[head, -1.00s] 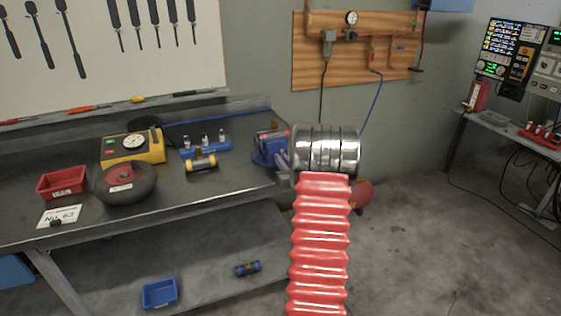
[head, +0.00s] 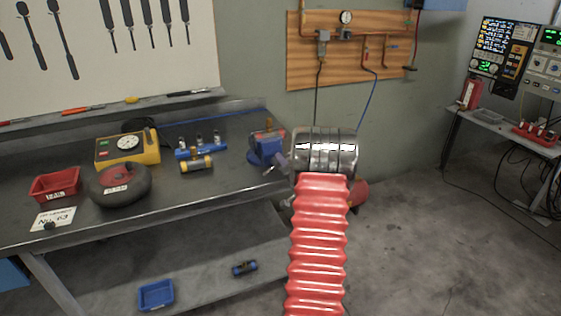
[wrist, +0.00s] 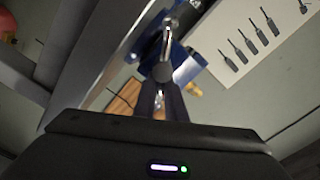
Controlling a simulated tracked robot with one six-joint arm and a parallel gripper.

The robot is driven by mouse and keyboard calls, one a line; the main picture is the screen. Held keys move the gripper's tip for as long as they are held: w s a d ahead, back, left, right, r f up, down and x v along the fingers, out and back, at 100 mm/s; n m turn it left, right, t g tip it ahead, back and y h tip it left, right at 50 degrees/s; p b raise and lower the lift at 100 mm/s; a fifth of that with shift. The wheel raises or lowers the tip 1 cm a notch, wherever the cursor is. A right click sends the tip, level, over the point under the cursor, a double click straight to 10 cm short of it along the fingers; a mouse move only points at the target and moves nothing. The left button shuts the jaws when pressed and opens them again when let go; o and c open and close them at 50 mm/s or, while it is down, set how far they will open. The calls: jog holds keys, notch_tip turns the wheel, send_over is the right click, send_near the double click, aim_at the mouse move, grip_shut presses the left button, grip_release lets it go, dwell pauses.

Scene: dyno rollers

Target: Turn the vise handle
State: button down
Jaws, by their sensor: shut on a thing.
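The blue vise (head: 265,150) sits at the right end of the workbench, just left of my arm's metal segment. In the wrist view the vise (wrist: 186,66) is upside down, with its silver handle (wrist: 167,42) in front of it. My gripper (wrist: 162,78) is at the handle, its two fingers closed together on it. In the head view my arm largely hides the gripper and the handle, and only a bit of grey-purple metal shows beside the vise.
The bench (head: 225,185) holds a red bin (head: 55,184), a black wheel (head: 125,192), a yellow gauge box (head: 118,150) and blue and yellow fittings. A wooden panel (head: 300,70) with pipes is on the wall behind. Open floor (head: 420,240) lies to the right.

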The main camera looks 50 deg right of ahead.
jog(key=shift+w+a+f+m, duration=0.1)
jog(key=shift+f+m, duration=0.2)
jog(key=shift+m, duration=0.45)
jog(key=shift+s+a+f+m, duration=0.1)
jog(key=shift+f+m, duration=0.25)
jog(key=shift+m, duration=0.35)
jog(key=shift+w+a+f+m, duration=0.1)
jog(key=shift+f+m, duration=0.2)
jog(key=shift+m, duration=0.45)
jog(key=c, duration=1.8)
grip_release()
jog(key=shift+r, duration=0.1)
jog(key=shift+c, duration=0.2)
jog(key=shift+o, duration=0.5)
jog(key=shift+d+r, duration=0.2)
jog(key=shift+s, duration=0.2)
jog(key=v, duration=1.3)
jog(key=shift+s+a, duration=0.15)
jog(key=shift+s, duration=0.05)
